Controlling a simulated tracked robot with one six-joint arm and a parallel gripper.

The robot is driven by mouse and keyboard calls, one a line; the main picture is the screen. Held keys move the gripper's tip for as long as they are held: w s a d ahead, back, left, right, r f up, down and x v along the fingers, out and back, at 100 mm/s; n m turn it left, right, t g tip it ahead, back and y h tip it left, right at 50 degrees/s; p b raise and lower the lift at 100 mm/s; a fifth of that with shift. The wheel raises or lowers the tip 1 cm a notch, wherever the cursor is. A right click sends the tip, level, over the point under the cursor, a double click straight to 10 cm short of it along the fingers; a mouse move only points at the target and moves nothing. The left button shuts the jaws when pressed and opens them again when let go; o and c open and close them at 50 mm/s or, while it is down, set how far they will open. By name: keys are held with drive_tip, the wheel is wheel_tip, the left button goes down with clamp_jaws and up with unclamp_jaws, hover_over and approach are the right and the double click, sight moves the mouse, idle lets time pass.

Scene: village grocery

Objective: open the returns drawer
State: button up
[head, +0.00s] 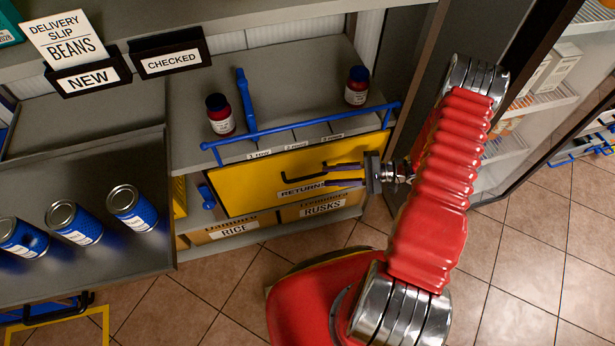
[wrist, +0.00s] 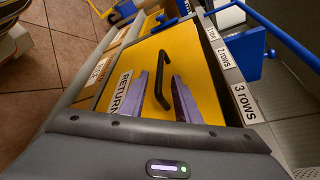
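The returns drawer is a yellow front (head: 245,181) with a black bar handle (head: 304,174) and a "RETURNS" label; it looks closed in the cabinet. In the wrist view the yellow front (wrist: 150,62) fills the middle, with its black handle (wrist: 160,80) upright in the picture. My gripper (head: 328,174) is in front of the drawer's right half, fingers pointing at the handle. In the wrist view my gripper (wrist: 162,92) is open, with its two purple-grey fingers on either side of the handle's near end. I cannot tell whether they touch it.
A blue rail (head: 300,128) runs above the drawer. Two dark red jars (head: 219,115) (head: 357,86) stand on the shelf above. Boxes marked rice (head: 233,228) and rusks (head: 322,207) sit below. Blue cans (head: 76,223) stand on the left counter. A glass-door cabinet (head: 540,100) stands right.

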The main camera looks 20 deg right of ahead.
sight(306, 177)
drive_tip(key=x, duration=0.9)
clamp_jaws()
idle(0.5)
